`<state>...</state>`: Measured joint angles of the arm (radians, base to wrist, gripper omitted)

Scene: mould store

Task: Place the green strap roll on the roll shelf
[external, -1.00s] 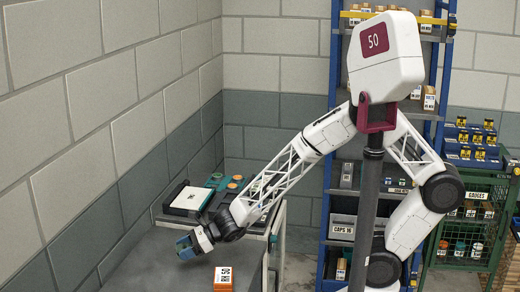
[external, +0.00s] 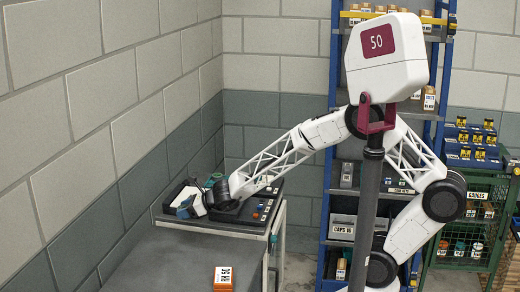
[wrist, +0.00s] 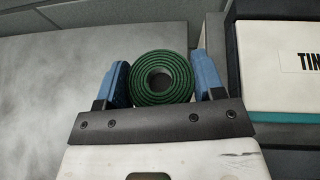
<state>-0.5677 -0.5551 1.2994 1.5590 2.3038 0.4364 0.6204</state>
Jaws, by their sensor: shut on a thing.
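The green strap roll (wrist: 160,97) is a tight dark green coil with a hole at its centre. In the wrist view it sits between the two blue fingertips of my gripper (external: 184,208), which is shut on it. In the external view the roll is too small and hidden to make out. My gripper is at the far end of the grey bench, beside a white-topped box (external: 176,193) that it partly covers. No label in view names a roll shelf, so I cannot tell which surface it is.
The white box with a teal edge (wrist: 285,65) is right of the roll in the wrist view. A dark tray (external: 235,219) with small items lies under my forearm. An orange box (external: 223,278) is on the near bench. A blue rack (external: 330,150) stands behind.

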